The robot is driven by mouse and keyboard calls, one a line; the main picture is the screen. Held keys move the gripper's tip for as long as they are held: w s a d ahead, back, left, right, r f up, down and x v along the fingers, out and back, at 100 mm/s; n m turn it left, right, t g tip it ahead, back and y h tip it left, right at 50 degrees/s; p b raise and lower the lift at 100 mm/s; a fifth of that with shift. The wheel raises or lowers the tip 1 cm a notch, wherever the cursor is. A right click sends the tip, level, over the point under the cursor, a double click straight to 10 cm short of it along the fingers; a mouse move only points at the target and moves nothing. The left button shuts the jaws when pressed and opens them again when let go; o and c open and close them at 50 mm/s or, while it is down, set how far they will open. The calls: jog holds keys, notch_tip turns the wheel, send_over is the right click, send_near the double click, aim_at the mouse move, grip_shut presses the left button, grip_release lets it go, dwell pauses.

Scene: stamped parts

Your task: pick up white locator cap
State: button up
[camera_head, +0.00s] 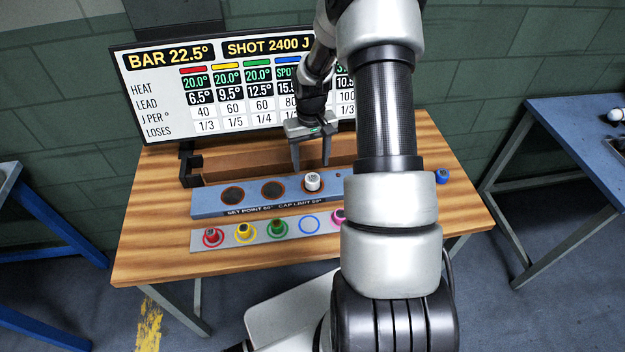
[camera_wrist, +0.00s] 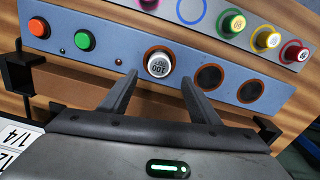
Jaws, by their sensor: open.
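The white locator cap (camera_head: 312,181) sits in the rightmost visible round seat of the blue bar (camera_head: 207,206). In the wrist view the cap (camera_wrist: 159,65) stands in a dark seat with a copper-coloured rim, its printed top facing the camera. My gripper (camera_head: 311,166) is open and empty, with its fingers pointing down just behind the cap in the head view. In the wrist view the fingertips (camera_wrist: 158,82) spread to either side of the cap, apart from it. The cap's lower part is hidden in the seat.
Two empty seats (camera_head: 273,190) lie beside the cap. A grey strip (camera_head: 197,241) in front holds coloured caps on rings; the blue ring (camera_head: 309,224) is empty. A blue cap (camera_head: 442,176) stands on the right of the wooden table (camera_head: 140,240). A display board (camera_head: 150,100) stands behind.

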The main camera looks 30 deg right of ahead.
aim_at(312, 177)
jog(key=shift+s+d+f+p, duration=0.15)
jog(key=shift+f+p, duration=0.35)
jog(key=shift+f, duration=2.2)
jog(key=c, duration=1.2)
